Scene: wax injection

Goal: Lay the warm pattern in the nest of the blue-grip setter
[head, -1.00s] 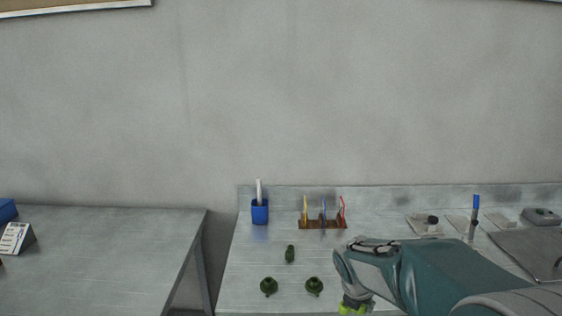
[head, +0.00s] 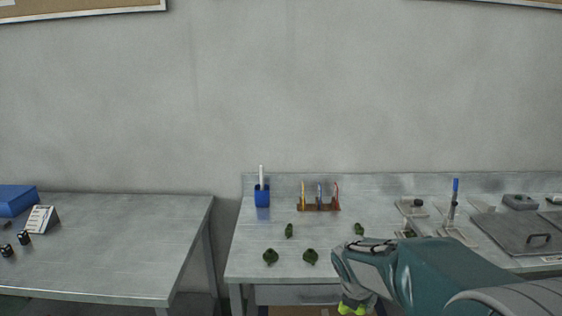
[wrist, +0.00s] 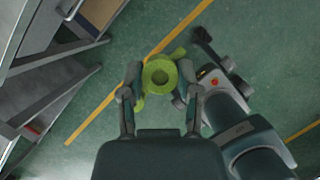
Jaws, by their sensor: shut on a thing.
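In the head view the pattern (head: 354,305) shows at the bottom edge, below my wrist and in front of the bench. A setter with an upright blue grip (head: 455,187) stands on a pale base (head: 460,238) at the right of the bench, beyond my arm. Its nest is not clearly visible. A similar device with a black knob (head: 417,203) stands left of it.
Several dark green pieces (head: 289,231) lie on the bench (head: 245,240). Behind them are a blue cup (head: 262,196) and a rack of coloured tools (head: 319,206). A grey lidded unit (head: 515,233) is at right. A gap separates the left table (head: 110,240).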

